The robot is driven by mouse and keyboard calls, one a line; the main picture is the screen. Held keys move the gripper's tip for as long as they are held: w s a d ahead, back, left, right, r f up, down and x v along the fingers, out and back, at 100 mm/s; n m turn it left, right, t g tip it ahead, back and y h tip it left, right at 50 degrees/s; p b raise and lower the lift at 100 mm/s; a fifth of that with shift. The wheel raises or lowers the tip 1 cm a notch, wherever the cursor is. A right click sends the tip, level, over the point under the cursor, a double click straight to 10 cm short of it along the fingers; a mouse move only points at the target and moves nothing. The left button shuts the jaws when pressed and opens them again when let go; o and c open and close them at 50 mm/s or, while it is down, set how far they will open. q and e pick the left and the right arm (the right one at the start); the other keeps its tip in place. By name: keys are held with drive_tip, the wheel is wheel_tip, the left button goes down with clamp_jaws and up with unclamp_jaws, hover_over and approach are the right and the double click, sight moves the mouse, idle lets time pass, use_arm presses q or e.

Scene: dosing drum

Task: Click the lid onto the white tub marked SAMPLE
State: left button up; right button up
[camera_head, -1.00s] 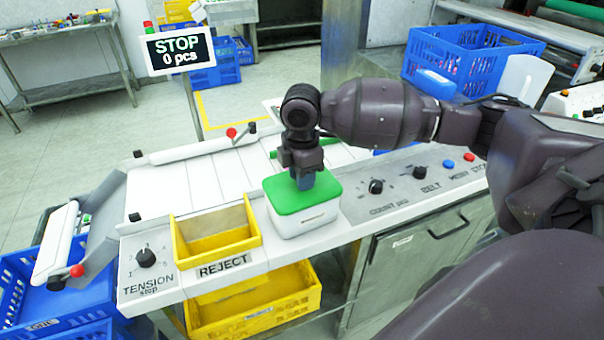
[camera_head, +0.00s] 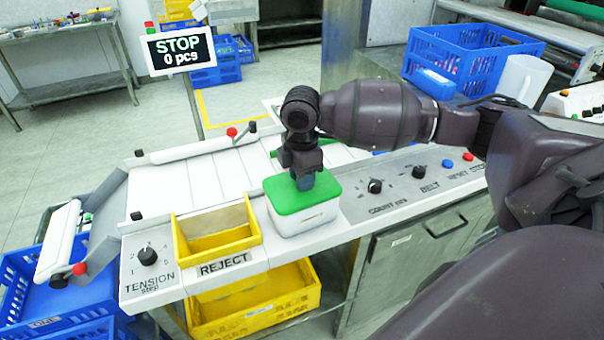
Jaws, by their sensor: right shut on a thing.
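The white tub (camera_head: 305,219) stands on the front ledge of the machine, right of the yellow reject bin. Its marking is too small to read. The green lid (camera_head: 288,197) lies over the tub's top; I cannot tell whether it is clicked on. My right gripper (camera_head: 304,184) points down from above, shut, with its fingertips at the lid's top. Whatever its jaws hold is hidden by the fingers; it appears to be part of the lid. My left gripper is not in view.
A yellow bin (camera_head: 218,245) marked REJECT sits left of the tub. A panel with knobs (camera_head: 376,186) lies to the right. A larger yellow crate (camera_head: 255,310) is below. A sign (camera_head: 180,52) reads STOP, 0 pcs.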

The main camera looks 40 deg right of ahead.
idle(0.4)
drive_tip(key=o, duration=1.5)
